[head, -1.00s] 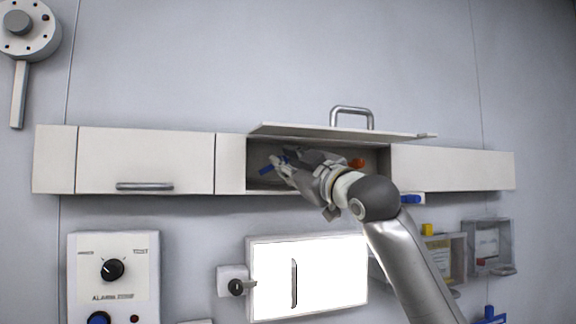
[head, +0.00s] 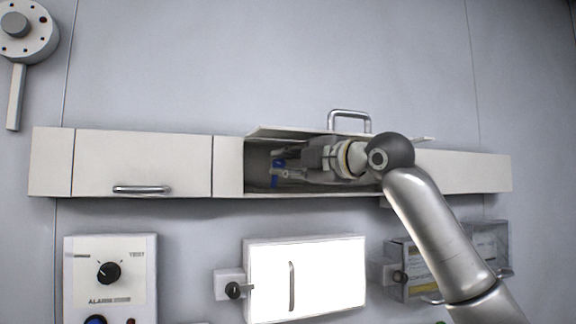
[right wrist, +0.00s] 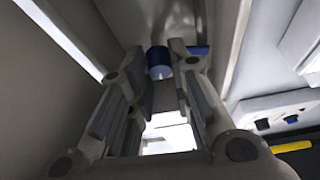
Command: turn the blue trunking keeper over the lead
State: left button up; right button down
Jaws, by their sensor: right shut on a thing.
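The blue trunking keeper (head: 276,173) stands about upright inside the open section of the white wall trunking (head: 229,165), near its left end. My right gripper (head: 283,168) reaches into this section from the right, with its fingertips at the keeper. It is shut on the keeper; in the right wrist view a blue part (right wrist: 160,60) sits between the fingertips. I cannot make out the lead; the gripper and wrist cover much of the opening. My left gripper is not in view.
The trunking lid (head: 290,131) with a metal handle (head: 349,114) is tilted up just above my right wrist. Below are a bright white panel (head: 325,280), a dial box (head: 110,270) and a clear-fronted box (head: 488,245). The wall above the trunking is mostly clear.

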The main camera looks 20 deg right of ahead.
jog(key=shift+n, duration=0.6)
jog(key=c, duration=1.3)
grip_release()
jog(key=shift+c, duration=0.2)
jog(key=shift+o, duration=0.3)
jog(key=shift+a, duration=0.1)
